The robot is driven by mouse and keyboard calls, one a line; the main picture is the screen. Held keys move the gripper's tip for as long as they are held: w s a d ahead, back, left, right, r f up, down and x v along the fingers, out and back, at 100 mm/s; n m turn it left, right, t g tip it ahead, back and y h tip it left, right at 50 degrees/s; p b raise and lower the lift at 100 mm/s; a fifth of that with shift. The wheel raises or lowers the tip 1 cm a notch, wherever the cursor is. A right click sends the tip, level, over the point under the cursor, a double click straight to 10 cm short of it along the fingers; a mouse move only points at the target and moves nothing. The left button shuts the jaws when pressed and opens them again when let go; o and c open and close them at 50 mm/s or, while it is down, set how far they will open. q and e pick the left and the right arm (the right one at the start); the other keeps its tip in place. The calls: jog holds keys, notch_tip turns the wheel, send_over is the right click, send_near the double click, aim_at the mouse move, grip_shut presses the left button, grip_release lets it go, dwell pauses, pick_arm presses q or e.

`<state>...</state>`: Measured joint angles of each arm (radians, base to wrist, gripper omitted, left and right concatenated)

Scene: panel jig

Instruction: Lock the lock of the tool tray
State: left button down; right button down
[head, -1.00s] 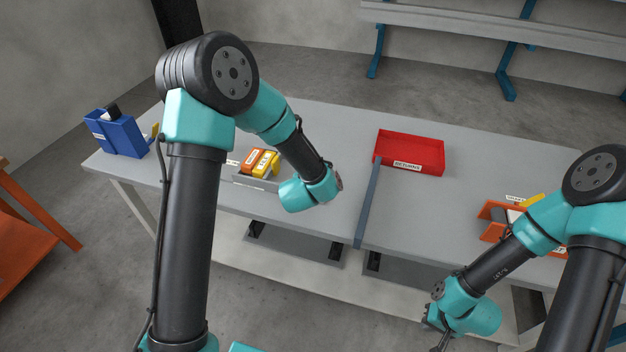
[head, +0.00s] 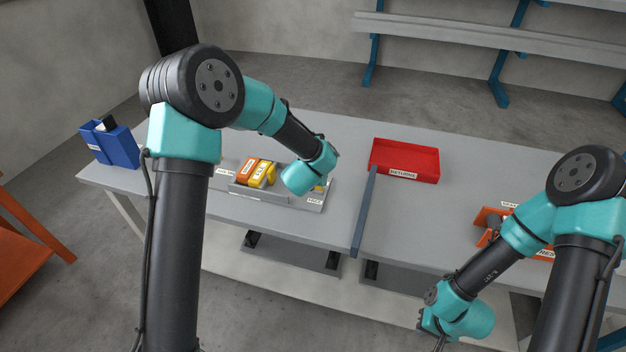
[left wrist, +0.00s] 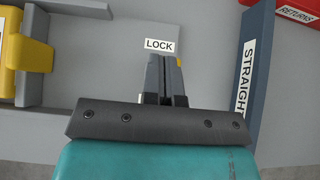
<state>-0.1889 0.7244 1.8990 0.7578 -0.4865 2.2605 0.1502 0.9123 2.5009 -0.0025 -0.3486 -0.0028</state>
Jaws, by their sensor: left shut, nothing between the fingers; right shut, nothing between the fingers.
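The grey tool tray (head: 254,194) sits at the left of the bench, holding an orange and a yellow piece. A white LOCK label (left wrist: 159,45) lies just beyond my left fingertips in the left wrist view. A small yellow part (head: 320,188) shows beside my left wrist in the head view; I cannot tell if it is the lock's handle. My left gripper (left wrist: 166,80) is shut and empty, pointing at the grey surface by the label; touching or apart is unclear. The head view hides its fingers. My right gripper (head: 439,343) is shut and empty at the bottom edge, in front of the bench.
A dark blue strip (head: 364,212), marked STRAIGHT in the left wrist view, runs right of the tray. A red RETURNS tray (head: 404,161) stands beyond it. A blue bin (head: 112,146) is at far left, an orange holder (head: 484,219) at right. The bench between is clear.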

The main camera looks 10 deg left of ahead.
pick_arm(q)
jog(key=shift+w, duration=1.15)
jog(key=shift+r, duration=0.25)
jog(key=shift+r, duration=0.65)
jog(key=shift+s, duration=0.1)
jog(key=s+r, duration=0.8)
jog(key=r, duration=0.2)
jog(key=shift+a+r, duration=0.15)
jog(key=shift+r, duration=0.05)
